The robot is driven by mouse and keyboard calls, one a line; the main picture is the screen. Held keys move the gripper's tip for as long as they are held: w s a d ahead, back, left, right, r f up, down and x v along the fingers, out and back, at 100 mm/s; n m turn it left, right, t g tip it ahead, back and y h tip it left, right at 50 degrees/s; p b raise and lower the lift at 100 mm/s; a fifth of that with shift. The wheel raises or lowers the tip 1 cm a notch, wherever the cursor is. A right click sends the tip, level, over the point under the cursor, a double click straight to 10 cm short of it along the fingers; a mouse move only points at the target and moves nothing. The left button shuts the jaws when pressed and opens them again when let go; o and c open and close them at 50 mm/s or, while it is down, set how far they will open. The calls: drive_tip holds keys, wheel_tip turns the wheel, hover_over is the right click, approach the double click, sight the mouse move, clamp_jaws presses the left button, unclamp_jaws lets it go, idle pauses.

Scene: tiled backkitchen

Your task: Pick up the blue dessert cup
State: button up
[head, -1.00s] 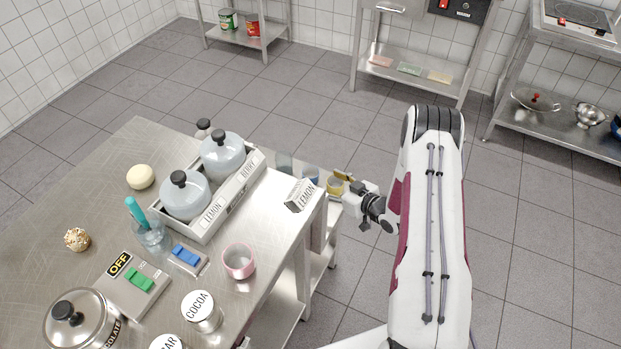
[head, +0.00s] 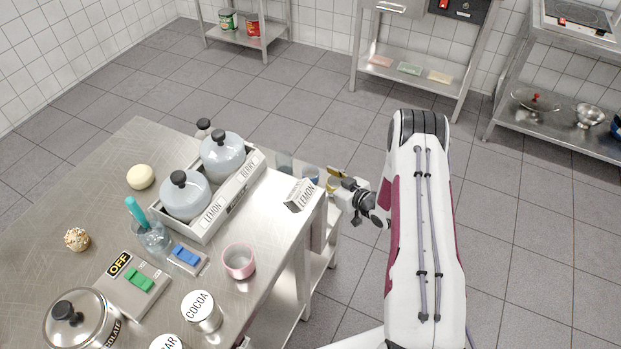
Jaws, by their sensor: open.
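The blue dessert cup (head: 312,173) stands near the table's far right corner, just behind the lemon carton (head: 301,195), which hides its lower part. My gripper (head: 336,178) comes in from the right at that corner, open and empty, a short way to the right of the blue cup. A yellowish cup (head: 332,185) shows beside the gripper and is partly covered by it. The fingertips are small here, and I cannot tell whether they touch anything.
A clear glass (head: 284,162) stands left of the blue cup. A tray (head: 207,234) with two lidded grey-blue pots is further left. A pink cup (head: 239,261) and a cocoa tin (head: 202,311) stand nearer. Open floor lies beyond the table.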

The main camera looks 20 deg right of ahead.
sight(306, 171)
drive_tip(key=shift+x, duration=2.2)
drive_tip(key=c, duration=1.2)
